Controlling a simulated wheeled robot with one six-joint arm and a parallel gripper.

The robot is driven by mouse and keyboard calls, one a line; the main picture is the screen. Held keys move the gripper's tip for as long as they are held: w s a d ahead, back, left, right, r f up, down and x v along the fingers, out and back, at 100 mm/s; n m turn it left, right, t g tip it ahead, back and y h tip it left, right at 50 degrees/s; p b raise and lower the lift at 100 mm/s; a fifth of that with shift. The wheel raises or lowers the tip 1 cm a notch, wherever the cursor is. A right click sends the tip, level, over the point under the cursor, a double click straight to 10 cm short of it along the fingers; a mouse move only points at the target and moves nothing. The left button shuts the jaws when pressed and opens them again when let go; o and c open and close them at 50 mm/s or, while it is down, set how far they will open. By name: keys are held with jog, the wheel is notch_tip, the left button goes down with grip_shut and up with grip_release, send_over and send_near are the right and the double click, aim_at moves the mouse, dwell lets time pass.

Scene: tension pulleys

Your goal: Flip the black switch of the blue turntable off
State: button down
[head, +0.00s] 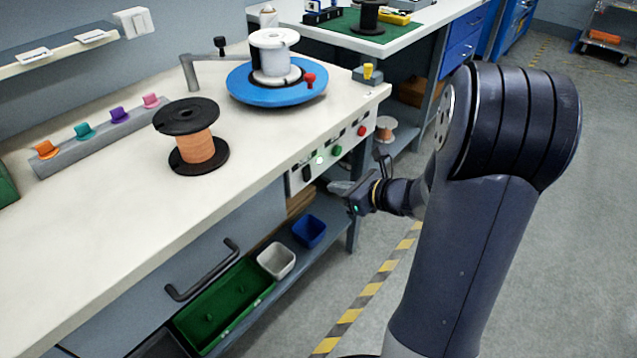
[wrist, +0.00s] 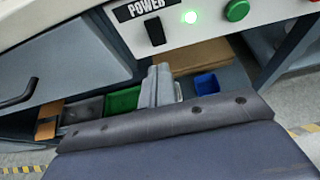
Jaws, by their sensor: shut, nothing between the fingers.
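The blue turntable (head: 272,97) stands on the bench in the head view, with a white spool (head: 273,50) on it and a small red knob at its edge. Its control panel is on the bench's front edge. The black switch (wrist: 155,31) sits under the POWER label in the wrist view, beside a lit green lamp (wrist: 190,17). In the head view the switch (head: 306,172) is small. My gripper (wrist: 158,72) is shut and empty, a little below the switch in the wrist picture. In the head view my gripper (head: 335,187) is in front of the panel; contact cannot be told.
A green button (wrist: 237,10) is right of the lamp, and a red button (head: 361,131) lies farther along the panel. An orange spool (head: 196,148) stands on the bench. Blue (head: 309,231) and white (head: 276,260) bins sit on the shelf below.

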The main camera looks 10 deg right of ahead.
aim_at(308, 173)
jog(key=x, duration=0.3)
jog(key=r+x, duration=0.1)
jog(key=x, duration=0.2)
jog(key=shift+w+a+b, duration=0.3)
jog(key=shift+w, duration=0.05)
jog(key=shift+f, duration=0.15)
jog(key=shift+w+a+t+y+b, duration=0.1)
jog(key=shift+w+t+y+b, duration=0.15)
jog(key=shift+b, duration=0.75)
jog(key=shift+r+p, duration=0.65)
jog(key=shift+r, duration=0.25)
jog(key=shift+s, duration=0.1)
